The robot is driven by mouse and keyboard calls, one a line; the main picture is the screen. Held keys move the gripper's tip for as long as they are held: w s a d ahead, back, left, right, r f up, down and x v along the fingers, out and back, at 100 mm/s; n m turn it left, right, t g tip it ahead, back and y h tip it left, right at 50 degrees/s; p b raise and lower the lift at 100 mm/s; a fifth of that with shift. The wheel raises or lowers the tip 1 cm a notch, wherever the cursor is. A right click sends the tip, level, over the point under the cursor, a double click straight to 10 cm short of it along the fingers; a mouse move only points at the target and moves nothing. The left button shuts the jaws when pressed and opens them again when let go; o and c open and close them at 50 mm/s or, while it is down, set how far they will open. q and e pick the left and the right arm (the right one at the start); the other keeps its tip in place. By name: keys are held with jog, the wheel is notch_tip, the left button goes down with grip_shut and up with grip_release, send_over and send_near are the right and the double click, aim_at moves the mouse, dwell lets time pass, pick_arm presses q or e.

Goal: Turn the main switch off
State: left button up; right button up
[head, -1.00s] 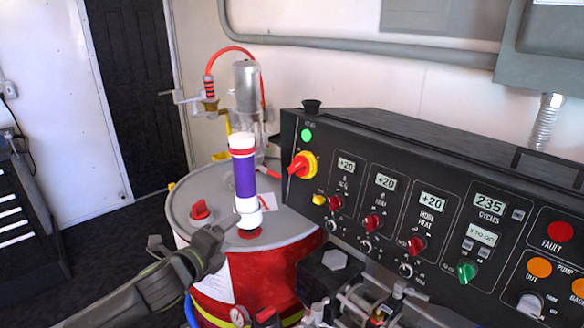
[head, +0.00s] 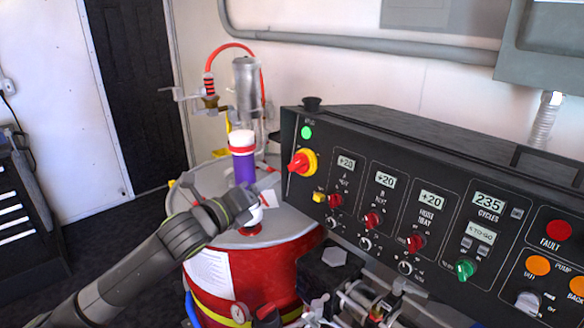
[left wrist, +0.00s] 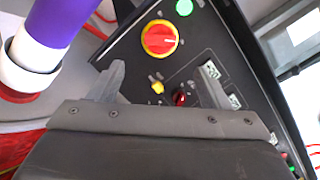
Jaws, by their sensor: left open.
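The main switch (head: 302,162) is a red rotary handle on a yellow disc at the left end of the black control panel. It also shows in the left wrist view (left wrist: 160,39), upper middle, with its red handle lying roughly crosswise. My left gripper (head: 245,203) is in front of the purple and white pump tube, left of and below the switch. In the left wrist view my open fingers (left wrist: 162,82) stand apart with nothing between them, and the switch is beyond them. My right gripper is not in view.
A green light (head: 306,132) glows above the switch. The purple tube (head: 243,167) rises from the red drum (head: 262,270) beside my left arm.

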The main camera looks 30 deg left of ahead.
aim_at(295, 166)
pick_arm(q)
jog(key=w, duration=0.4)
jog(key=w+d+p, duration=0.1)
jog(key=w, duration=0.2)
jog(key=w+d+p, duration=0.1)
jog(key=w, duration=0.3)
jog(key=shift+w, duration=0.3)
jog(key=c, duration=1)
